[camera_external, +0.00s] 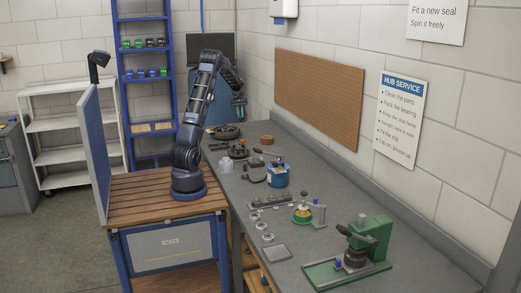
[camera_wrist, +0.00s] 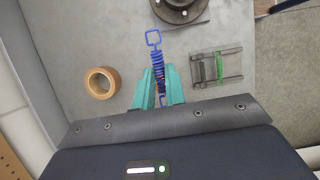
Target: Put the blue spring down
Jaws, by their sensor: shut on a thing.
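The blue spring (camera_wrist: 157,58) is a coil with a square loop at its far end. In the wrist view it lies between the two teal fingers of my gripper (camera_wrist: 159,80), which is shut on it. The coil's near part is partly hidden between the fingers. The grey bench top (camera_wrist: 125,35) is below it; I cannot tell the exact height of the spring above it. In the external view my gripper (camera_external: 239,104) is at the far end of the bench, and the spring is too small there to make out clearly.
A tan tape roll (camera_wrist: 90,78) lies left of the spring, a dark round hub (camera_wrist: 183,12) beyond it, and a small rack with a green bar (camera_wrist: 218,66) to the right. Nearer along the bench stand a blue tub (camera_external: 277,178) and a green press (camera_external: 376,242).

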